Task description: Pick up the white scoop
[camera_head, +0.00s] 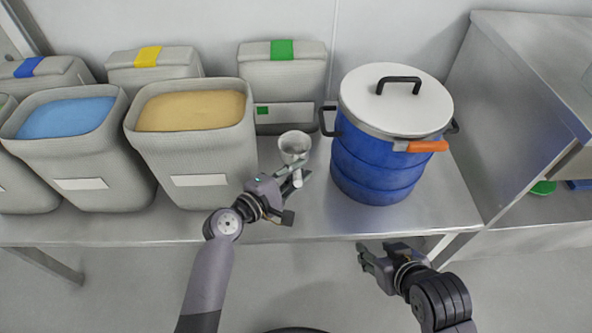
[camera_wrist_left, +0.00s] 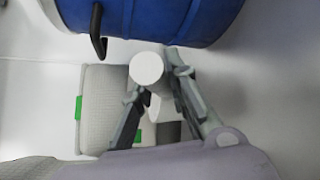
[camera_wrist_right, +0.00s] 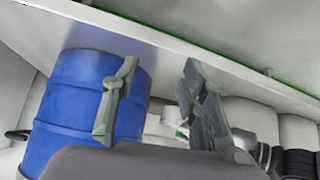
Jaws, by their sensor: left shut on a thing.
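The white scoop (camera_head: 294,147) is at the middle of the steel table, between the tan-filled bin and the blue drum, with its round cup toward the back and its handle toward me. My left gripper (camera_head: 291,184) is shut on the handle. Whether the scoop touches the table I cannot tell. My right gripper (camera_head: 366,256) is in front of the table's edge, empty, its fingers apart in the right wrist view (camera_wrist_right: 160,100).
A blue drum (camera_head: 372,168) with a white lid (camera_head: 396,102) and orange clamp handle stands right of the scoop. Grey bins hold blue powder (camera_head: 65,117) and tan powder (camera_head: 190,110). A closed green-tagged bin (camera_head: 283,80) stands behind. Table (camera_head: 320,217) front is clear.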

